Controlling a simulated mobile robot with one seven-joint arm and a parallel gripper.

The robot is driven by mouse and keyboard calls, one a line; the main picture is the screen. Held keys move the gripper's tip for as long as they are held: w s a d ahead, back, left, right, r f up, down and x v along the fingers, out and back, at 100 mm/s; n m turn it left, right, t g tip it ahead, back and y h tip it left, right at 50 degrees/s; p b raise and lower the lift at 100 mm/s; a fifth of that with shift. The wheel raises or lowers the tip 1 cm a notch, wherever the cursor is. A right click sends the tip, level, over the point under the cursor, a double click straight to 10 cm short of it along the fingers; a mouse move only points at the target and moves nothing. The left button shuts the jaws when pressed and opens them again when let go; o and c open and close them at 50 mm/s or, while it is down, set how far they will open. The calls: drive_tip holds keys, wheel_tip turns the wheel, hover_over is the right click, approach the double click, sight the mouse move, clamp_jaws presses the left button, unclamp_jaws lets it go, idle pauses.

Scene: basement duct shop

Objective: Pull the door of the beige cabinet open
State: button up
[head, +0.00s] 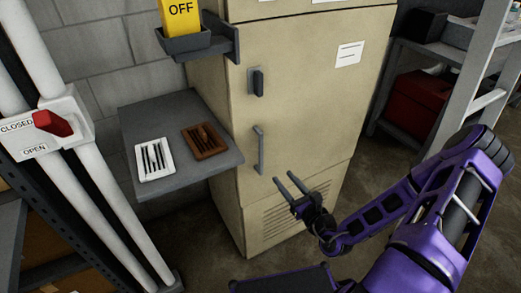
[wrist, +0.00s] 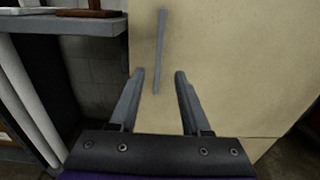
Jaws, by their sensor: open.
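The beige cabinet (head: 300,110) stands upright in the middle of the head view, and its door looks shut. A grey vertical bar handle (head: 260,150) sits on the left side of the door, with a dark latch (head: 257,82) above it. My gripper (head: 284,182) is open and empty, a little below and right of the handle in the head view. In the wrist view the handle (wrist: 160,50) runs upright beyond my open fingers (wrist: 158,76), its lower end showing between them. The fingers do not appear to touch it.
A grey side shelf (head: 180,188) left of the cabinet holds a white tray (head: 153,160) and a brown tray (head: 204,141). White pipes (head: 95,190) with a red lever (head: 52,123) stand further left. A metal rack (head: 470,80) with a red box (head: 415,105) stands right.

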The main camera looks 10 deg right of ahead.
sight(262, 152)
drive_tip(key=x, duration=1.5)
drive_tip(key=shift+w+a+f, duration=0.1)
clamp_jaws()
idle(0.8)
